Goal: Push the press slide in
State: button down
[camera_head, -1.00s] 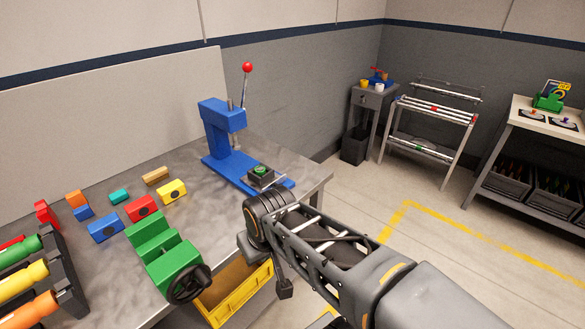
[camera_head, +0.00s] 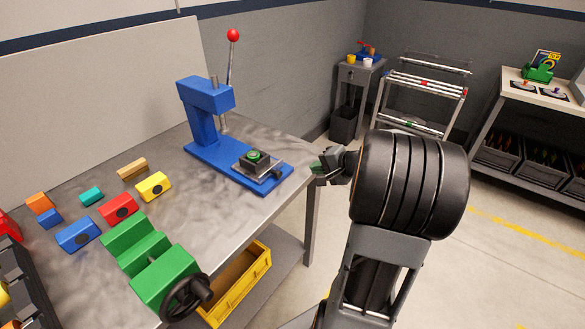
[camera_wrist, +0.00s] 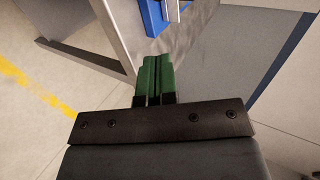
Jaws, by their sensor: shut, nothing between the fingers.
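The blue press (camera_head: 205,95) stands on the metal workbench (camera_head: 228,225), with a red-knobbed lever (camera_head: 231,60). Its press slide (camera_head: 245,168) is a small metal plate on the blue base, bearing a dark block with a green round part (camera_head: 255,155). A black knob is at its front end. My gripper (camera_head: 318,168) is to the right of the slide, just beyond the bench edge and apart from it. In the wrist view its green fingers (camera_wrist: 154,80) are together, empty, and point towards the blue base (camera_wrist: 150,16).
A green vise (camera_head: 155,262) and several coloured blocks (camera_head: 120,207) are on the bench to the left. A yellow bin (camera_head: 240,290) is below the bench. A grey rack (camera_head: 425,90) stands behind my arm. Floor to the right is open.

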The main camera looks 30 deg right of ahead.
send_near(280, 164)
jog(key=f, duration=0.1)
jog(key=w+a+f, duration=0.1)
jog(key=f, duration=0.1)
jog(key=shift+w+a+f, duration=0.15)
jog(key=shift+w+f, duration=0.1)
jog(key=shift+w, duration=0.15)
jog(key=shift+w+a+r+p, duration=0.1)
jog(key=shift+w+a+p, duration=0.15)
jog(key=shift+w, duration=0.25)
jog(key=shift+w+a+r+p, duration=0.1)
jog(key=shift+w+a+p, duration=0.1)
jog(key=shift+w+p, duration=0.25)
jog(key=shift+w+a+f, duration=0.15)
jog(key=shift+w+a, duration=0.15)
jog(key=shift+w, duration=0.5)
